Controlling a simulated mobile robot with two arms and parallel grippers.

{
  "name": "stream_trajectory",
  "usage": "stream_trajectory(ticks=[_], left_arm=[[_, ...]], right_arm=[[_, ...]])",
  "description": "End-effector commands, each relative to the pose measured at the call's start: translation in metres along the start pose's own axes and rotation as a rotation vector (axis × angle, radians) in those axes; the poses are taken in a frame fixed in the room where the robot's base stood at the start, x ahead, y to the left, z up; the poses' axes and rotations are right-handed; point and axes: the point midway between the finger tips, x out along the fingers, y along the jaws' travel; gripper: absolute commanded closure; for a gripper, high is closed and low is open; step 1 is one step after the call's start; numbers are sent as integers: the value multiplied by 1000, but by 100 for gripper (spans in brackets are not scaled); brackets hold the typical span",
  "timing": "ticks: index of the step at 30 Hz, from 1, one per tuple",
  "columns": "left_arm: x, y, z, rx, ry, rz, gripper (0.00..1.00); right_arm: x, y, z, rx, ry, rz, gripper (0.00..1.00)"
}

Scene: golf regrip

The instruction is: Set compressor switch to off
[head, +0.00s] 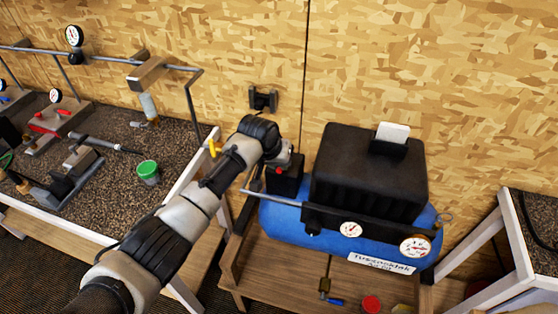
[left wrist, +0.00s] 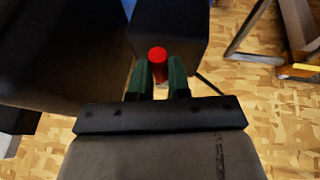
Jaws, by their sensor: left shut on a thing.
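The compressor has a blue tank (head: 285,222) and a large black housing (head: 350,180), and stands on a low wooden stand. A small black switch box (head: 287,186) sits at its left end, with a red switch knob (head: 279,171) on it. My left gripper (head: 284,157) reaches this box from the left. In the left wrist view the red knob (left wrist: 157,58) sits between the two green fingertips of my left gripper (left wrist: 161,80), which are closed around it. The exact setting of the switch cannot be told. My right gripper is not in view.
A workbench (head: 100,180) at left holds tools, gauges and a green cup (head: 148,171). Two gauges (head: 350,230) are on the compressor's front. A valve with a blue handle (head: 333,300) and a red cap (head: 371,304) are below. Another table (head: 525,235) stands at right.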

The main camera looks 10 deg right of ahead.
Motion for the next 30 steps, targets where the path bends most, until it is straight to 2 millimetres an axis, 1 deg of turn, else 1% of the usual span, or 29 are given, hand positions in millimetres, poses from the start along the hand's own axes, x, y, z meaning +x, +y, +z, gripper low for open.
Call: stream_trajectory(ticks=[5, 6, 10, 18, 22, 26, 30], left_arm=[[-1, 1, -2, -2, 6, 2, 100], [-1, 1, -2, -2, 7, 2, 76], [-1, 0, -1, -1, 5, 2, 57], [0, 0, -1, 0, 3, 1, 57], [-6, 0, -1, 1, 3, 1, 57], [-20, 0, -1, 1, 5, 2, 57], [-45, 0, -1, 2, 7, 3, 57]], right_arm=[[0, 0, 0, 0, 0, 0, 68], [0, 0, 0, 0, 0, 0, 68], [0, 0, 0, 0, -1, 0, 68], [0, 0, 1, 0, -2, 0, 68], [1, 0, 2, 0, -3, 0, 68], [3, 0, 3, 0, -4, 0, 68], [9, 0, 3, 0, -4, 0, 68]])
